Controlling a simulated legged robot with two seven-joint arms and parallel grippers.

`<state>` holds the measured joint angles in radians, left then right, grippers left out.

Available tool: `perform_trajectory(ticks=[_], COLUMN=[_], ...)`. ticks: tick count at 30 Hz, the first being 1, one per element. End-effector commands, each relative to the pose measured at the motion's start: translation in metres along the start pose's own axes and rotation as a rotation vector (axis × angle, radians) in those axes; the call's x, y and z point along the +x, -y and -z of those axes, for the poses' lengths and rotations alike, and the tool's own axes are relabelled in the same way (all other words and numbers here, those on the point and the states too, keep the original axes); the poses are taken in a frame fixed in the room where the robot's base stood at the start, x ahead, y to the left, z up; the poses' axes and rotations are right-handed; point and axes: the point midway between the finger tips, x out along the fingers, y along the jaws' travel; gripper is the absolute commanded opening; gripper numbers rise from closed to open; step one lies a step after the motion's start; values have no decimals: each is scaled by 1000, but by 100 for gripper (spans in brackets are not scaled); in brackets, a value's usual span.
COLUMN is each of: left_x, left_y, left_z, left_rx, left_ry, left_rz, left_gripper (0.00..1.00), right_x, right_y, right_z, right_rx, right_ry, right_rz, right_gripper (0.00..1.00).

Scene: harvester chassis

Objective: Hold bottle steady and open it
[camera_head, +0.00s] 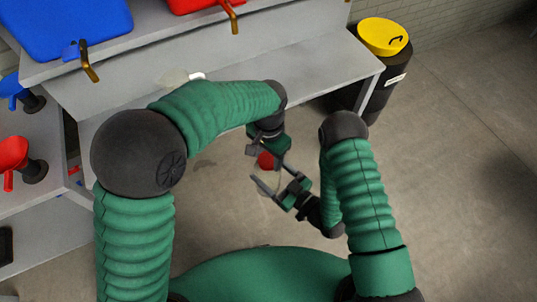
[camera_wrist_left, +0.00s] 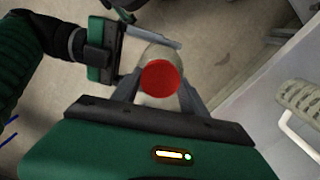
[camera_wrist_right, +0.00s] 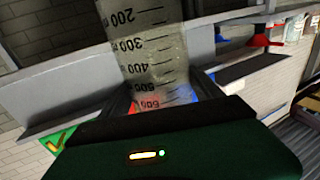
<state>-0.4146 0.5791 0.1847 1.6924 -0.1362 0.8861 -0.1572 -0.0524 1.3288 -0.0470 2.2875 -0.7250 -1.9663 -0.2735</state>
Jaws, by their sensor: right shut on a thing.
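A clear bottle with a red cap (camera_head: 266,160) is between my two grippers, off the floor. My right gripper (camera_head: 271,176) is shut around the clear body, whose printed volume marks show in the right wrist view (camera_wrist_right: 150,50). My left gripper (camera_head: 268,150) is at the cap end. In the left wrist view the round cap (camera_wrist_left: 160,77) is seen face on between the left fingers, which look open around it. Contact with the cap is hard to tell. In the head view, my left gripper partly hides the cap.
A grey bench (camera_head: 310,70) stands ahead, with a blue bin (camera_head: 65,25) and a red bin (camera_head: 195,5) on its shelf. A black barrel with a yellow lid (camera_head: 383,36) stands at its right end. The floor (camera_head: 460,150) at the right is clear.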

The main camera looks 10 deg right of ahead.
Motion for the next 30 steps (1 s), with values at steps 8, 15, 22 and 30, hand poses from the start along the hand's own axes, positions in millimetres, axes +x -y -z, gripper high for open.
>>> perform_trajectory(ticks=[8, 15, 22, 30], left_x=[0, 0, 0, 0], left_y=[0, 0, 0, 0], left_z=[0, 0, 0, 0], left_rx=[-3, -373, -501, -497], left_ry=[0, 1, 0, 0], left_rz=[0, 1, 0, 0], left_gripper=[2, 2, 2, 69], right_x=[0, 0, 0, 0], right_y=[0, 0, 0, 0], right_z=[0, 0, 0, 0], right_rx=[0, 0, 0, 0], right_ry=[-1, -1, -1, -1], right_rz=[0, 0, 0, 0], right_gripper=[0, 0, 0, 0])
